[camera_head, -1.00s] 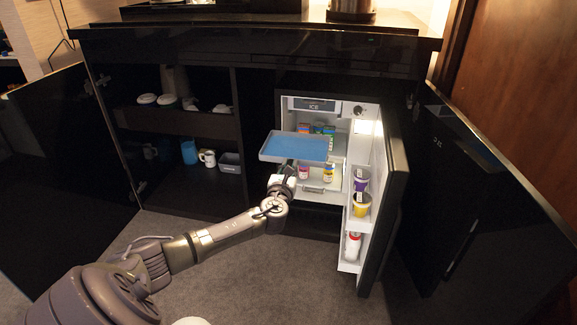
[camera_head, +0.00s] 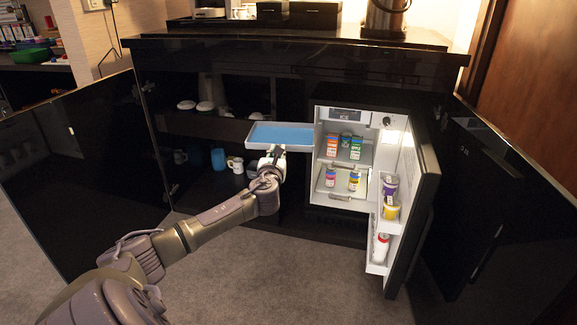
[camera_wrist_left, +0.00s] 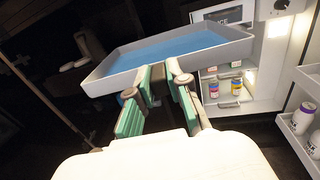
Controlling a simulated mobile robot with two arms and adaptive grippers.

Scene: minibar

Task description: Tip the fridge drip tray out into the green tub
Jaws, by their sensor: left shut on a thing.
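The drip tray (camera_head: 301,149) is a shallow white tray with a flat blue surface inside, perhaps liquid. It is roughly level, in the air in front of the dark cabinet, left of the open fridge. My left gripper (camera_head: 271,153) is shut on the tray's near edge. In the left wrist view the tray (camera_wrist_left: 112,81) spans the top, with the gripper fingers (camera_wrist_left: 157,84) at its near wall. A green container (camera_head: 30,55), possibly the tub, sits on a dark shelf at the far upper left. My right gripper is not in view.
The fridge (camera_head: 346,200) stands open with cans inside; its door (camera_head: 412,215) swings out to the right with cups and a bottle. Mugs and a blue cup (camera_head: 218,159) stand in the open cabinet. A dark cabinet door (camera_head: 85,170) juts out left. Carpet in front is clear.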

